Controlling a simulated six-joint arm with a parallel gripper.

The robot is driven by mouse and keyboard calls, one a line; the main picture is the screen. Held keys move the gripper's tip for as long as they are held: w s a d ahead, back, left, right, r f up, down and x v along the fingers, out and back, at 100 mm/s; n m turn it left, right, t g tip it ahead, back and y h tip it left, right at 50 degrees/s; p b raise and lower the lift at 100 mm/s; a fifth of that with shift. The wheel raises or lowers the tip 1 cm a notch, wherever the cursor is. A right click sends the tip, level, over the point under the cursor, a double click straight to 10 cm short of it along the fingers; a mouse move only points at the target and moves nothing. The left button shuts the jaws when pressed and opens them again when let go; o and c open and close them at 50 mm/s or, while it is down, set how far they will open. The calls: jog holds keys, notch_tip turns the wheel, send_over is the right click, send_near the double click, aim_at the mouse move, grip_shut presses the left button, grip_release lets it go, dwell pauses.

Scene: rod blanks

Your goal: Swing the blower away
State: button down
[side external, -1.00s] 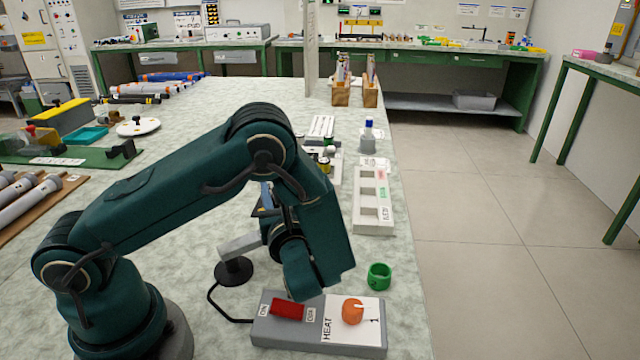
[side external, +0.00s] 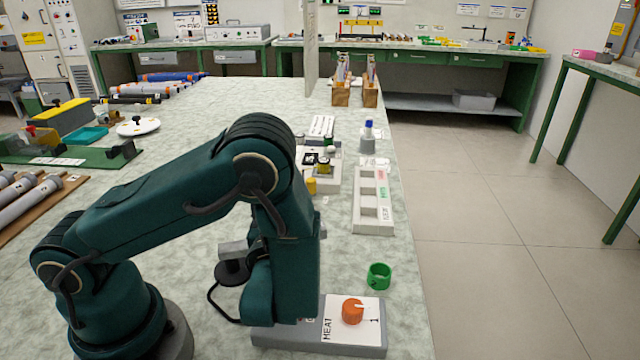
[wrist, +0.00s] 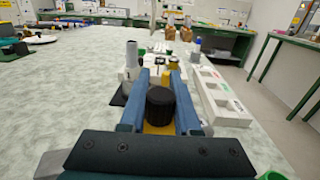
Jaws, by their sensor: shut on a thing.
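The blower (side external: 230,248) is a grey barrel above a round black base (side external: 231,272), with a black cable running to the heat box (side external: 275,336). My arm covers its right part in the side view. In the wrist view, my gripper (wrist: 162,70) has its two blue fingers closed on a black round grip (wrist: 160,105), with yellow below it. The grip seems to belong to the blower, but the join is not clear. A grey upright tube (wrist: 131,58) stands left of the fingers. In the side view my fingers are hidden behind my arm.
The heat box has an orange knob (side external: 352,311). A green ring (side external: 379,276) lies behind it near the table's right edge. A white slotted tray (side external: 373,205) and a fixture with small vials (side external: 324,167) stand farther back. The table's left middle is mostly clear.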

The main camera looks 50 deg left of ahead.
jog(key=c, duration=0.6)
grip_release()
jog(key=shift+v, duration=2.55)
